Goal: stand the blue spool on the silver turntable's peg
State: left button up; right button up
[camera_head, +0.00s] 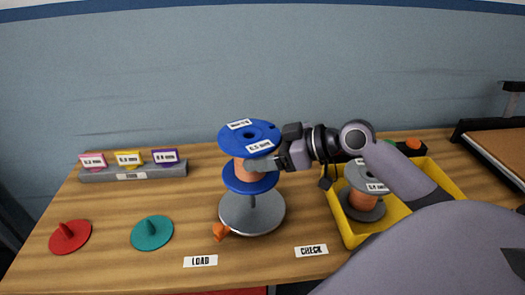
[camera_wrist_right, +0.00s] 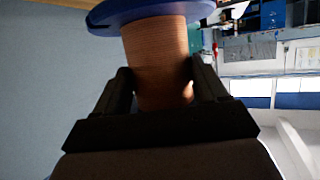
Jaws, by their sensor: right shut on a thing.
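The blue spool (camera_head: 246,182) with copper-coloured wire is upright above the silver turntable (camera_head: 235,215). A thin part of the peg (camera_head: 253,201) shows between the spool's lower flange and the turntable; whether the peg is inside the spool's hole is hidden. My right gripper (camera_head: 262,165) comes in from the right and is shut on the spool's wound middle. In the right wrist view the fingers (camera_wrist_right: 160,88) flank the copper winding (camera_wrist_right: 157,55), under a blue flange (camera_wrist_right: 140,10). My left gripper is not in view.
A yellow crate (camera_head: 342,222) at the right holds a grey spool (camera_head: 361,179). An orange piece (camera_head: 220,232) sits by the turntable. A grey card rack (camera_head: 133,173) stands behind.

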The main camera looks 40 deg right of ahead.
aim_at(265, 174)
dwell(0.3)
jog(key=shift+f+b, duration=1.05)
jog(key=shift+f, duration=0.4)
dwell(0.4)
jog(key=shift+f+b, duration=1)
jog(key=shift+f, duration=0.5)
jog(key=shift+f, duration=0.1)
jog(key=shift+f+b, duration=1.05)
jog(key=shift+f, duration=0.35)
jog(key=shift+f, duration=0.1)
dwell(0.6)
